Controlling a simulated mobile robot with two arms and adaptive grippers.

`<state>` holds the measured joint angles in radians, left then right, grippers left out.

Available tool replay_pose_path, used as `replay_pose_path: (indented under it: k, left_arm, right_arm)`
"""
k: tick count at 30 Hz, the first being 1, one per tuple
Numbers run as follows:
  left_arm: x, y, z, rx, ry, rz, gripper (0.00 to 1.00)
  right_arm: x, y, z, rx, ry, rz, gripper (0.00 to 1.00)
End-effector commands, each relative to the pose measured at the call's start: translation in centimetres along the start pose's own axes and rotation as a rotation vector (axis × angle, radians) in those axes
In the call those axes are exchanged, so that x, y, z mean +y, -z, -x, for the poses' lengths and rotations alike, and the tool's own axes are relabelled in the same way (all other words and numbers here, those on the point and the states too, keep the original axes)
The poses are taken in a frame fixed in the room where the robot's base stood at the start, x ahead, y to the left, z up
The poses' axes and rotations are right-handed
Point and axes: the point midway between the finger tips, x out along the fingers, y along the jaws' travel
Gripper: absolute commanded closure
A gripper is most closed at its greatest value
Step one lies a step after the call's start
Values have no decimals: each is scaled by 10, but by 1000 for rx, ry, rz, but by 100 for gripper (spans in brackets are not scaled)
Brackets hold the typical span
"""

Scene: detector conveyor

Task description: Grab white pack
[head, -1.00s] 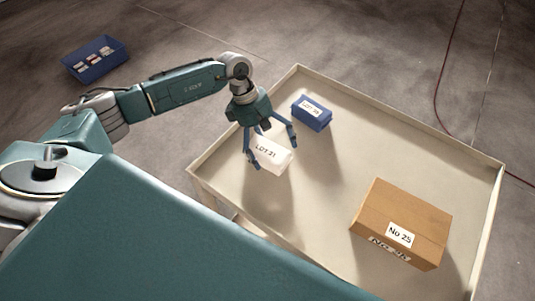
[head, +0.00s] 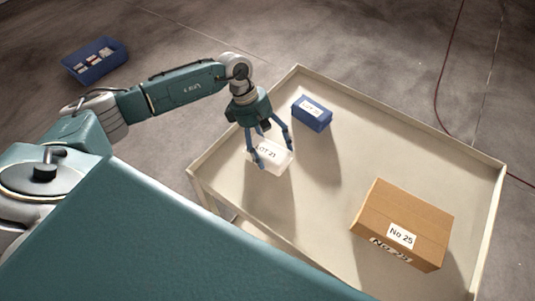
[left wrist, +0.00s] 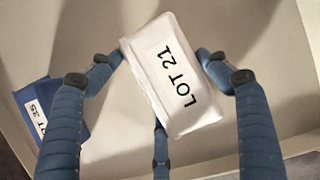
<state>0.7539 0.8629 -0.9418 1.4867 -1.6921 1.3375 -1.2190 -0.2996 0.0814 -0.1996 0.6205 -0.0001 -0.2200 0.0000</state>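The white pack (head: 272,158), labelled LOT 21, is at the left part of the cream tray-topped table (head: 330,170). My left gripper (head: 273,157) is above it, with its blue fingers around it. In the left wrist view the white pack (left wrist: 172,85) lies between the fingertips (left wrist: 160,58), which meet its edges on both sides; a third finger is at its lower edge. The fingers hide part of the pack in the head view. I cannot tell whether it is clear of the surface. My right gripper is not in view.
A small blue box (head: 312,113) stands close behind the white pack, to its right. A large brown carton (head: 405,222) labelled No 25 is at the right front. The table has a raised rim. A blue bin (head: 95,62) with small items is on the floor at the far left.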

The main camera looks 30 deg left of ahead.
Motion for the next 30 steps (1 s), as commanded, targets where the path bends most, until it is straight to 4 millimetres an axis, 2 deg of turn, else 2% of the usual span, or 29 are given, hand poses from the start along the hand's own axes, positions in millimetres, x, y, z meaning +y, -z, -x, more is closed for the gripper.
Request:
replay_pose_path:
  k: [9,17,23,30]
  left_arm:
    - [0,-1,0,-2,0,-1,66]
    - [1,-4,9,-2,-2,-2,67]
    - [2,-18,42,-1,-7,-5,67]
    - [2,-41,97,-2,-8,-5,67]
  right_arm:
    - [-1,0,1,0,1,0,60]
    - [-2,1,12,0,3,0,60]
    - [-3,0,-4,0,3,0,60]
    - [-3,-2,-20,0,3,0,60]
